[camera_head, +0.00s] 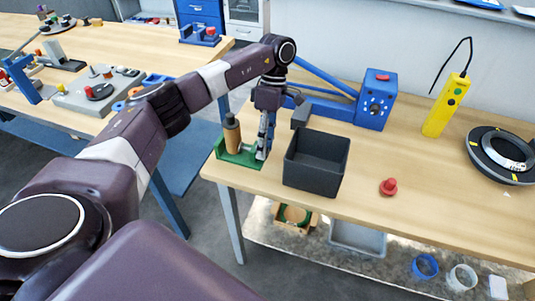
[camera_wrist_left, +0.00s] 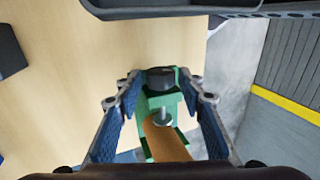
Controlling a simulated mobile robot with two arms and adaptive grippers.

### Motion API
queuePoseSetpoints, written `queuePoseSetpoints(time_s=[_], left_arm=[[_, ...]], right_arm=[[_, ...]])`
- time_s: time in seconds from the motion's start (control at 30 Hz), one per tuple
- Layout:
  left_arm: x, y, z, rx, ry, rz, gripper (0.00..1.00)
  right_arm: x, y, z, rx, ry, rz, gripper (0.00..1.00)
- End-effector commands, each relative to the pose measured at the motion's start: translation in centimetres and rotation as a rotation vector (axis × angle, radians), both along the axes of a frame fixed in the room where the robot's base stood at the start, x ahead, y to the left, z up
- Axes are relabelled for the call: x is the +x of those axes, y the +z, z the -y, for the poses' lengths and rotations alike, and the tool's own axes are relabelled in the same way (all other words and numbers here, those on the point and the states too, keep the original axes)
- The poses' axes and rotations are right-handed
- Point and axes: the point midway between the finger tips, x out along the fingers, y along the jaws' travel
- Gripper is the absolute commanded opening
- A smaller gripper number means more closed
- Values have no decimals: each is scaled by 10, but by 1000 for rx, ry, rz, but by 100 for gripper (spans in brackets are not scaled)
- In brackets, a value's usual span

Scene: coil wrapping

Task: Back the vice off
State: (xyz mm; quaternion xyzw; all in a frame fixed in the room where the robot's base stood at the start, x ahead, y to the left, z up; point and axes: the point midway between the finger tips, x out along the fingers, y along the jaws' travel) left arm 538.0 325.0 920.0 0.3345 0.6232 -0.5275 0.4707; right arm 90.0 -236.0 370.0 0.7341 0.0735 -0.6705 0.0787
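A small green vice (camera_head: 226,152) sits at the left front corner of the wooden table. A brown cylinder (camera_head: 232,137) with a dark top stands upright at it. My left gripper (camera_head: 263,148) points down at the vice's right side. In the left wrist view the gripper (camera_wrist_left: 162,98) is open, its blue-padded fingers on either side of the green vice (camera_wrist_left: 171,101). A dark round knob (camera_wrist_left: 160,79), a metal screw (camera_wrist_left: 162,118) and the brown piece (camera_wrist_left: 165,143) show between the fingers. I cannot tell whether a finger touches anything. My right gripper is not in view.
A dark grey open bin (camera_head: 317,165) stands close right of the gripper. Behind it is a blue machine (camera_head: 375,100). A red knob (camera_head: 388,187), a yellow pendant (camera_head: 446,105) and a black ring (camera_head: 497,160) are farther right. The table's front edge is near the vice.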

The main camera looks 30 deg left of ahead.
Motion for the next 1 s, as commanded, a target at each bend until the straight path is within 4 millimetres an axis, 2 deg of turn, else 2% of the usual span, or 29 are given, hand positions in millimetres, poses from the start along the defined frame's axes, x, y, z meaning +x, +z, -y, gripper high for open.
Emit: queuePoseSetpoints(time_s=[0.03, 0.2, 0.57, 1.0], left_arm=[[0, 0, 0, 0, 0, 0, 30], [0, 0, 0, 0, 0, 0, 12], [-4, 2, -1, 26, -1, 104, 11], [-8, 0, 1, 74, 0, 303, 11]], right_arm=[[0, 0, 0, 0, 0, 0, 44], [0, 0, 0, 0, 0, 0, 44], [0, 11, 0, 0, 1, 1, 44], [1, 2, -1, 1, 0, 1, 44]])
